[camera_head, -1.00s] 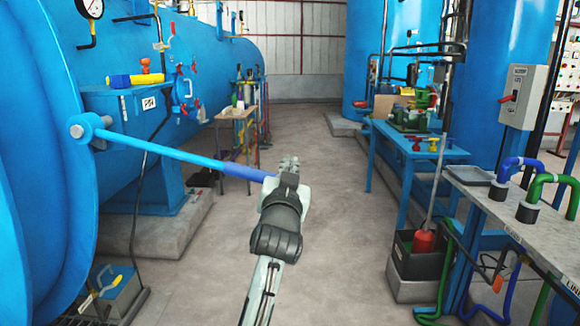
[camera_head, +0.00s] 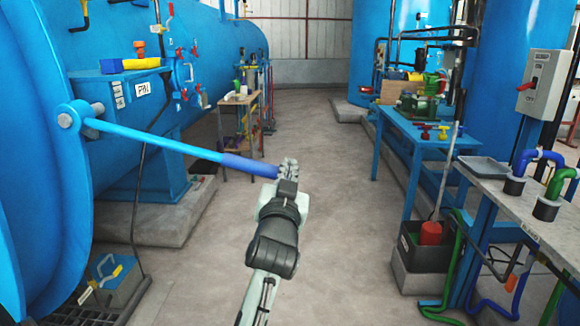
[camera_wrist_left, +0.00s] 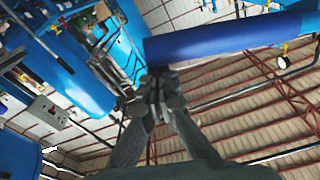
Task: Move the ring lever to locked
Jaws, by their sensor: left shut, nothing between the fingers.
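The ring lever (camera_head: 165,143) is a light blue rod with a darker blue grip (camera_head: 250,165). It runs from a pivot on the rim of the big blue autoclave (camera_head: 28,175) at the left, sloping down to the right. My left gripper (camera_head: 288,168) is at the free end of the grip, with its fingers shut and nothing between them. In the left wrist view the dark blue grip (camera_wrist_left: 225,38) crosses just beyond the shut fingertips (camera_wrist_left: 158,82). I cannot tell whether they touch. My right gripper is not in view.
A blue table (camera_head: 398,128) with a green pump stands at the right. A grey bench (camera_head: 490,185) with blue and green pipes is nearer. A small toolbox (camera_head: 115,280) sits at lower left. The middle floor (camera_head: 320,130) is clear.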

